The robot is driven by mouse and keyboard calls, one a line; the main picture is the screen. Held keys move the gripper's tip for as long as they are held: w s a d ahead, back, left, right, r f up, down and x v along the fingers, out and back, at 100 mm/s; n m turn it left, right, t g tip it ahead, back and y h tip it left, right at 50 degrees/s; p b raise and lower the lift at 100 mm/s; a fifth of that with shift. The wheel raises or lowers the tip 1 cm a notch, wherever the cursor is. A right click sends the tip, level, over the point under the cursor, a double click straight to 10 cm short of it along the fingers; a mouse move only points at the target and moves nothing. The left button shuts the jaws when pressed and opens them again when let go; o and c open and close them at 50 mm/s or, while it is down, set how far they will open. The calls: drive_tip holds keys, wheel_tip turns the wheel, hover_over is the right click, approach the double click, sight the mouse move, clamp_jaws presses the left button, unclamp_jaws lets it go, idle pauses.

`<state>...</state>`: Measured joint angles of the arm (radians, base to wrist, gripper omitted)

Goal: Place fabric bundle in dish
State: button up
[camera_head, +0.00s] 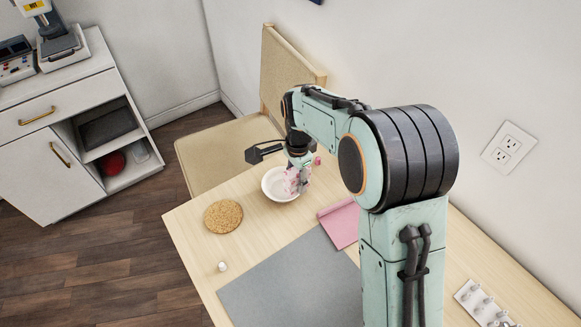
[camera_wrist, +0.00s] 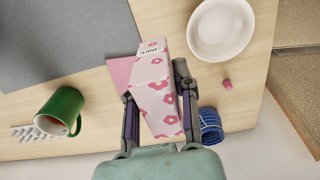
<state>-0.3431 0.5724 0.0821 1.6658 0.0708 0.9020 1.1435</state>
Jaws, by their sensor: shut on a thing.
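My gripper (camera_wrist: 156,88) is shut on a pink block-shaped fabric bundle (camera_wrist: 154,72) with a floral print and a dark-lettered label at its far end. The bundle also shows in the head view (camera_head: 292,182), partly hidden by my gripper (camera_head: 300,176). The white round dish (camera_wrist: 221,28) looks empty in the wrist view, where it lies to the upper right of the bundle, clear of it. In the head view the bundle overlaps the right part of the dish (camera_head: 270,192); its height above the dish is hard to tell.
A green mug (camera_wrist: 58,112), a blue roll (camera_wrist: 209,119) and a small pink item (camera_wrist: 227,84) stand around my gripper. A cork mat (camera_head: 223,216), a small white item (camera_head: 222,266), a pink sheet (camera_head: 341,222) and a grey mat (camera_head: 290,285) lie on the table. A chair (camera_head: 285,75) stands behind.

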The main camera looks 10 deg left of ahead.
drive_tip(key=shift+w+a+f, duration=0.45)
drive_tip(key=shift+w+f, duration=0.7)
drive_tip(key=shift+f, duration=0.5)
drive_tip(key=shift+w+a+f, duration=0.5)
drive_tip(key=shift+w+f, duration=0.6)
drive_tip(key=shift+f, duration=0.6)
drive_tip(key=shift+w+a+f, duration=0.45)
drive_tip(key=shift+w+f, duration=0.7)
drive_tip(key=shift+f, duration=0.5)
drive_tip(key=shift+f, duration=0.15)
drive_tip(key=shift+f, duration=0.45)
drive_tip(key=o, duration=0.9)
drive_tip(key=shift+o, duration=0.2)
